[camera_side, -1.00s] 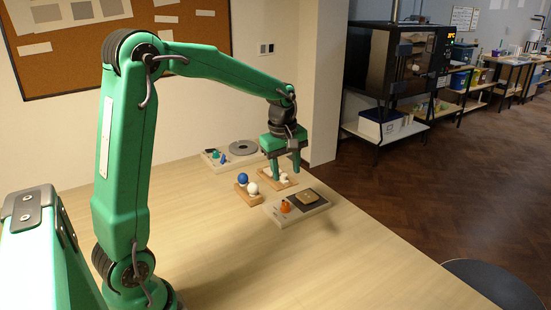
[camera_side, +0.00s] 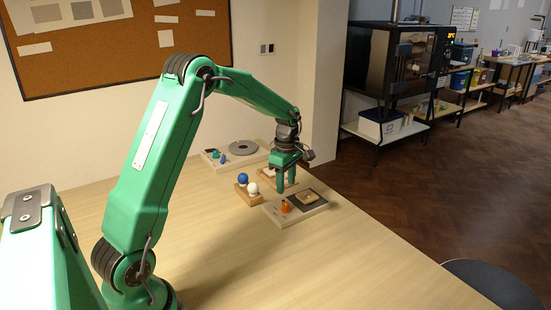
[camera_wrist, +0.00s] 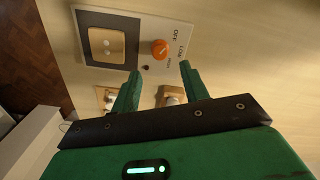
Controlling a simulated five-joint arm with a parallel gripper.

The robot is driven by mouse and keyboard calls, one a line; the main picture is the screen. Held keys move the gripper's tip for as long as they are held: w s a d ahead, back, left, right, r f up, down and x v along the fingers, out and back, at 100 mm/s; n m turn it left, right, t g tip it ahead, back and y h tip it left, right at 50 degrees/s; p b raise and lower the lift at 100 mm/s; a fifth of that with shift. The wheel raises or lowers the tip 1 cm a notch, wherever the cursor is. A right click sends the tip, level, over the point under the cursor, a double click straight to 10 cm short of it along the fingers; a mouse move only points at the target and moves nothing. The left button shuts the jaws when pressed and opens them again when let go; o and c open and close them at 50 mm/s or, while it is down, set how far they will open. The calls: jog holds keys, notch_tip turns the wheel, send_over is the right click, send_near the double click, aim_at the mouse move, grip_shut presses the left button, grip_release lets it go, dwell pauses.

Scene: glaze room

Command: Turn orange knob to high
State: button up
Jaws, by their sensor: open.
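The orange knob (camera_wrist: 160,49) stands on a pale control panel (camera_wrist: 150,66) beside a dark square plate (camera_wrist: 86,22). The labels OFF, LOW and HIGH show around it; I cannot tell which one the knob points at. In the side view the knob (camera_side: 285,206) is just below my gripper (camera_side: 284,187). In the wrist view my gripper (camera_wrist: 160,68) is open, its two green fingers apart and empty. The fingertips lie to either side of the knob's line, short of it, not around it.
A tan piece (camera_side: 308,196) lies on the dark plate. Close behind is a wooden block with a blue ball (camera_side: 243,178) and a white ball (camera_side: 253,188). A second unit with a round grey plate (camera_side: 243,148) stands farther back. The front of the table (camera_side: 240,260) is clear.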

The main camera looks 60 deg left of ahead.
aim_at(286, 203)
jog(key=shift+f, duration=3.6)
grip_shut()
